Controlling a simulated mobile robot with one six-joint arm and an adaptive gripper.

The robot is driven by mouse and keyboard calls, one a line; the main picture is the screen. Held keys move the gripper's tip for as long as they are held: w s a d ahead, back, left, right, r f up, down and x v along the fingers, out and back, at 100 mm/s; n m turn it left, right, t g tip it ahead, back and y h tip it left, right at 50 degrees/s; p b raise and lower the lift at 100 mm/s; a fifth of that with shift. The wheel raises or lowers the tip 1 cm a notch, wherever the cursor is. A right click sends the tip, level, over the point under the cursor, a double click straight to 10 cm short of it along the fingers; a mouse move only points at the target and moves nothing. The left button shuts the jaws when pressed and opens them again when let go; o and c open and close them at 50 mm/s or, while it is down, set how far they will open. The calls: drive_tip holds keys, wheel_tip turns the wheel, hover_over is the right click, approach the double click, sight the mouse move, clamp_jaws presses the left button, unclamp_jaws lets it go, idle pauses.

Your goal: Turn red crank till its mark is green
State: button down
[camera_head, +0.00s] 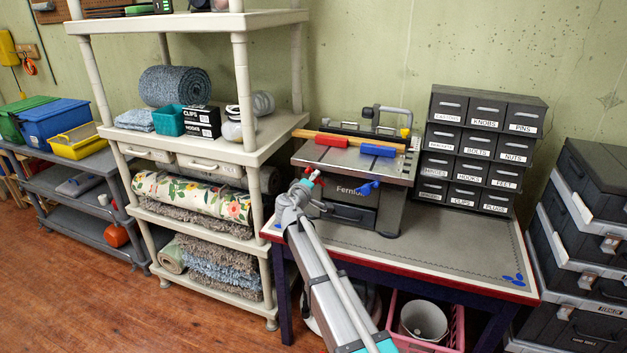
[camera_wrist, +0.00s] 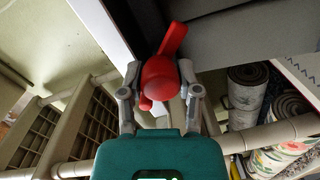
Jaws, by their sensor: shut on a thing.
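The red crank (camera_wrist: 162,74) fills the middle of the wrist view, its round red end between my gripper's fingers and its arm reaching up to the right. My gripper (camera_wrist: 160,84) is shut on it. In the head view my gripper (camera_head: 304,187) is at the front left of the grey table machine (camera_head: 345,188), and only a small red bit of the crank (camera_head: 314,175) shows beside it. I cannot make out the crank's mark or its colour in either view. A blue crank (camera_head: 368,188) sits on the same machine's front, to the right of my gripper.
The machine stands on a workbench (camera_head: 450,255) with a red edge. A red block (camera_head: 332,140) and a blue block (camera_head: 378,150) sit on its top. A labelled drawer cabinet (camera_head: 478,150) stands to the right. A cream shelf (camera_head: 215,150) stands close on the left.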

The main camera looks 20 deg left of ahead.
drive_tip(key=m, duration=0.6)
drive_tip(key=shift+y, duration=0.3)
drive_tip(key=shift+m, duration=0.3)
drive_tip(key=shift+c, duration=1.5)
unclamp_jaws()
